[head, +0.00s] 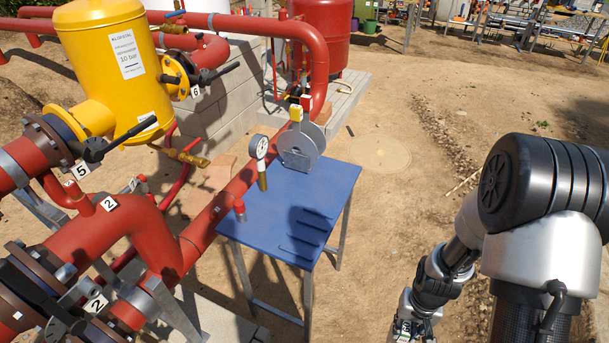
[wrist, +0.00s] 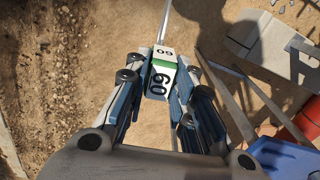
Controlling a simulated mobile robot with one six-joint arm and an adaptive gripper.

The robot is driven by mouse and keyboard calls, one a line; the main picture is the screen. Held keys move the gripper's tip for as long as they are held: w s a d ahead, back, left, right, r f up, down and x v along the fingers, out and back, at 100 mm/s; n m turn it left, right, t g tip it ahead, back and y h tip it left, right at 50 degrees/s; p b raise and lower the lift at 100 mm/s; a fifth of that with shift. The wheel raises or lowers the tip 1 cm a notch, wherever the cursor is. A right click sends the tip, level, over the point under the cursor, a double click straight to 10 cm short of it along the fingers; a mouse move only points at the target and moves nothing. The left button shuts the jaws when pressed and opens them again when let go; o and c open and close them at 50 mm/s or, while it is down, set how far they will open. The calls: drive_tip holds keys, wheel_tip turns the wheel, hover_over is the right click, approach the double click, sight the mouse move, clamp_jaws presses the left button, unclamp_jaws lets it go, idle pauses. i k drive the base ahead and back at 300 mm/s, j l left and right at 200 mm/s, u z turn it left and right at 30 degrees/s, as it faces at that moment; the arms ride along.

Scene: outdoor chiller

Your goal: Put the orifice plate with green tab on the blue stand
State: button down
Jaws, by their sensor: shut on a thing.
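My gripper (wrist: 158,95) is shut on the orifice plate with green tab (wrist: 161,80). Its white tab with a green band and the number 60 shows between the fingers; the disc itself is hidden or edge-on. In the head view the gripper (head: 408,328) is at the bottom edge, partly cut off, with a bit of the tab showing. The blue stand (head: 270,220) is a blue-topped table left of my gripper and apart from it. A corner of it also shows at the lower right of the wrist view (wrist: 282,160).
Red pipes (head: 130,230) and a yellow vessel (head: 108,60) fill the left. Sandy ground lies open between table and arm.

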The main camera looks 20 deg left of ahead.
sight(337, 174)
drive_tip(key=i+l+u, duration=0.25)
drive_tip(key=u, duration=0.15)
drive_tip(key=i+l+u, duration=0.25)
drive_tip(key=u, duration=0.2)
drive_tip(key=i+l+u, duration=0.2)
drive_tip(key=l+u, duration=0.2)
drive_tip(key=i+l+u, duration=0.1)
drive_tip(key=l+u, duration=0.3)
